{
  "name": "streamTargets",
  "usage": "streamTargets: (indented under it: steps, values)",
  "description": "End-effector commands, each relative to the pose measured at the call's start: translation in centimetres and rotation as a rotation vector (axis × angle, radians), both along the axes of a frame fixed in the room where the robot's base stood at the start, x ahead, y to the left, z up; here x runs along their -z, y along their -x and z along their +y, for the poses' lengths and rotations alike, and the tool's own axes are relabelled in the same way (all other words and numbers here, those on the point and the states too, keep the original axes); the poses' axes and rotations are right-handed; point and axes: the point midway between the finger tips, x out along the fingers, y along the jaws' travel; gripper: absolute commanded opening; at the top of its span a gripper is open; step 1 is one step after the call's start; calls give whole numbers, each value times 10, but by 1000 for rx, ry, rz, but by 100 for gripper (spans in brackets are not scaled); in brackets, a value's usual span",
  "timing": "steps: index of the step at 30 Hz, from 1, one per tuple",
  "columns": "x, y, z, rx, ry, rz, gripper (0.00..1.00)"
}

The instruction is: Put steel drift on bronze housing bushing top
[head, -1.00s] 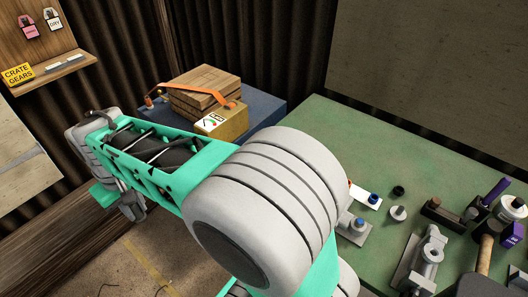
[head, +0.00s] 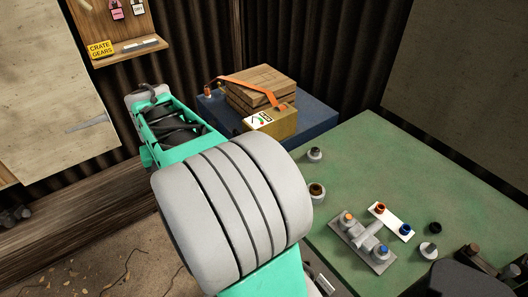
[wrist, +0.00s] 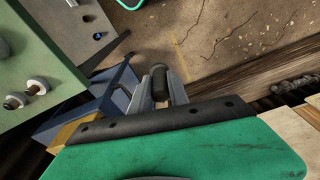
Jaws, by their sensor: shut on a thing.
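My gripper (wrist: 160,88) is shut on a dark cylindrical piece, seemingly the steel drift (wrist: 160,82), seen nearly end-on between its fingers. My gripper is off the bench, above the floor, and hidden behind my arm in the head view. On the green bench stands a round pale piece with a bronze-brown top (head: 316,189), possibly the bronze housing bushing. A grey housing block (head: 360,242) carries an orange-topped and a blue-topped piece. I cannot tell which is the named bushing. Two round pieces (wrist: 37,86) also show on the bench in the wrist view.
The green bench (head: 365,150) has clear room at its back. A white plate (head: 391,220) holds a red-brown and a blue piece. A blue stand (head: 212,102) bears a yellow box (head: 284,124) and wooden boards (head: 262,85). Bare floor (head: 95,255) lies left.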

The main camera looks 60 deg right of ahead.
Motion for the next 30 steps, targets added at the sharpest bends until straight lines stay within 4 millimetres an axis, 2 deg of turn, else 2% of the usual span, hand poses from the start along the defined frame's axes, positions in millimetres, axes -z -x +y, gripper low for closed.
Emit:
streamTargets:
  steps: [1,6,11,15,19,21,24,27,30]
  values:
    - [-4,11,-23,84,1,-1,0]
    - [-9,56,-92,361,0,-1,0]
    - [-13,111,-147,623,2,-1,0]
    - [-16,167,-185,850,1,-1,0]
    - [-20,224,-212,1057,2,-2,0]
    - [-22,254,-221,1158,3,-1,0]
    - [-23,286,-229,1269,3,-2,0]
    - [-24,306,-233,1335,4,-2,0]
    - [-23,314,-234,1362,4,-2,0]
